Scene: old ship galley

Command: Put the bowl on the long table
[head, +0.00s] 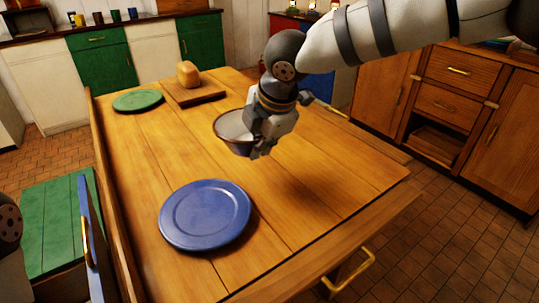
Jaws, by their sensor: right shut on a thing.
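The bowl (230,126) is white inside with a dark rim and a brownish outside. My right gripper (258,148) comes in from the top right and is shut on the bowl's right side. The gripper hides that side of the bowl. The bowl is held over the middle of the long wooden table (300,215), and a soft shadow lies on the boards to its lower right. It looks roughly level and apart from the tabletop. Part of my left arm shows at the left edge, but its gripper is not in view.
A blue plate (205,214) lies at the table's near end. A green plate (138,100) and a bread loaf (188,74) on a cutting board (194,92) are at the far end. Bare boards lie right of the blue plate. Wooden cabinets (450,100) stand at right.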

